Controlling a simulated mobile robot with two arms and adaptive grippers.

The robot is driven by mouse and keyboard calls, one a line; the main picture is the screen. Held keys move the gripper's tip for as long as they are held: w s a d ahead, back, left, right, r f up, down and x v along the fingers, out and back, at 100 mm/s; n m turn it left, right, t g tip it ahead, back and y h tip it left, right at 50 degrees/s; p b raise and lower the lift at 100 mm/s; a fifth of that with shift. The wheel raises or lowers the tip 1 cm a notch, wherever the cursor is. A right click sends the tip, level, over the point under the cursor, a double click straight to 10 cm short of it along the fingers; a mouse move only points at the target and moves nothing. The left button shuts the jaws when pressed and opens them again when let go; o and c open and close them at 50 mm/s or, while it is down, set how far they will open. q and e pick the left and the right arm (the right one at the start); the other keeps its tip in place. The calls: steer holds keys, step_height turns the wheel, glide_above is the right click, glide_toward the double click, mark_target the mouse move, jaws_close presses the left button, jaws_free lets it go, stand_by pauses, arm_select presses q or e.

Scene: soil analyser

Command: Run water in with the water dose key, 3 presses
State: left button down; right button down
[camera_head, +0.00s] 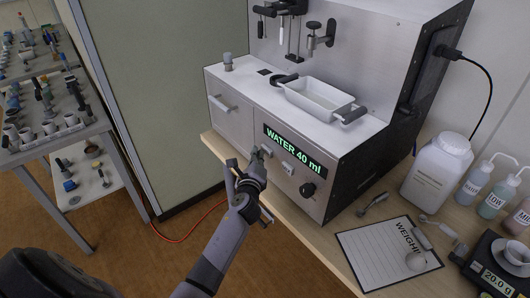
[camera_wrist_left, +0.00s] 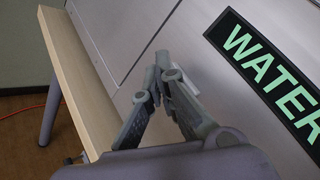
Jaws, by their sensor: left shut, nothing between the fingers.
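The soil analyser (camera_head: 235,122) is a white and grey machine on the bench. Its dark display (camera_head: 294,148) reads "WATER 40 ml" in green; part of it shows in the left wrist view (camera_wrist_left: 268,68). My left gripper (camera_head: 257,154) is shut and empty, its tips at the front panel just left of and below the display. A small pale key (camera_head: 267,150) shows beside the tips and is partly hidden behind the fingers in the left wrist view. I cannot tell whether they touch. Another light key (camera_head: 288,168) and a black knob (camera_head: 307,189) lie to the right. My right gripper is not in view.
A white tray (camera_head: 318,97) sits on the analyser's top. On the bench at right are a clipboard (camera_head: 385,255), a white jug (camera_head: 437,172), wash bottles (camera_head: 495,198) and a scale reading 20.0 g (camera_head: 497,281). A cluttered trolley (camera_head: 55,140) stands at left.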

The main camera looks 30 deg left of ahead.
arm_select(q)
steer(key=shift+w+d, duration=0.2)
steer(key=shift+w, duration=0.3)
stand_by(0.6)
steer(key=shift+s, duration=0.1)
steer(key=shift+s+a, duration=0.35)
steer(key=shift+s, duration=0.4)
steer(key=s, duration=0.1)
steer(key=s+a+p, duration=0.1)
steer(key=s, duration=0.1)
steer(key=s+a, duration=0.1)
steer(key=shift+s, duration=0.35)
steer(key=shift+f, duration=0.15)
stand_by(0.7)
